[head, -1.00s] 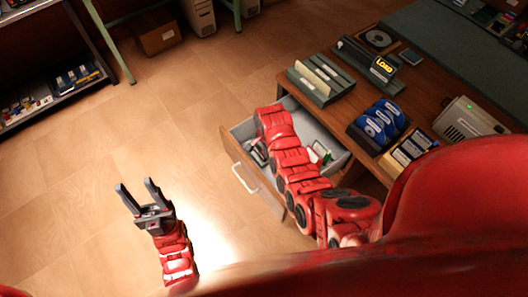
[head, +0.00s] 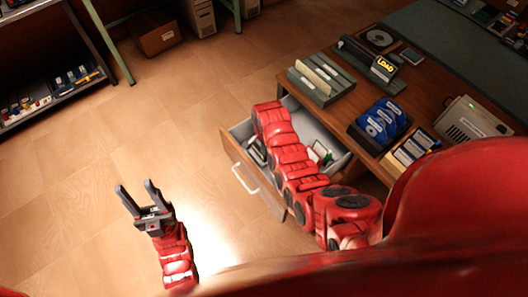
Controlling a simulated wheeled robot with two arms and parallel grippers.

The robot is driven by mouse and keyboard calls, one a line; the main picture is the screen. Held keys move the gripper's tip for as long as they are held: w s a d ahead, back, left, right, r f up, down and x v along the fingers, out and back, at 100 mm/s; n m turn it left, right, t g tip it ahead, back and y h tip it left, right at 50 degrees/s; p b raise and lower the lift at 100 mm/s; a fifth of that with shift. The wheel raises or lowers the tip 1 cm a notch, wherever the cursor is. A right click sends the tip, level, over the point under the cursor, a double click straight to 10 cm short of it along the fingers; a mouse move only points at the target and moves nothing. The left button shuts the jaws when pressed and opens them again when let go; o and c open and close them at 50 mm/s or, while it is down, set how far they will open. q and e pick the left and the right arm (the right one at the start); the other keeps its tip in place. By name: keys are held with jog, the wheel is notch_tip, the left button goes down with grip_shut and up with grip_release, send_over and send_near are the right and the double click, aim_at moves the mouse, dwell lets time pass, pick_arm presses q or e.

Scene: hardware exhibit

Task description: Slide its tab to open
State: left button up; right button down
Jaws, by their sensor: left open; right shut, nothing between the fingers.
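A wooden drawer (head: 245,172) with a pale handle stands open at the desk. Inside it lie a small green and white item (head: 321,152) and a dark item with white parts (head: 257,151), both partly hidden by my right arm. My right arm reaches over the drawer, and its gripper is hidden behind the arm's end. My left gripper (head: 138,199) is open and empty above the floor, well left of the drawer. I cannot tell which object has the tab, and no tab shows clearly.
On the wooden desk stand a grey slotted rack (head: 321,82), a device with a lit LOAD sign (head: 384,68), blue disks (head: 382,123) in a holder, and a pale box (head: 470,119). A shelf (head: 60,105) stands at left. The floor between is clear.

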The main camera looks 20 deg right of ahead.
jog(key=shift+s, duration=0.15)
notch_tip(320, 180, up, 7)
jog(key=p, duration=0.2)
jog(key=shift+p, duration=0.35)
dwell(0.5)
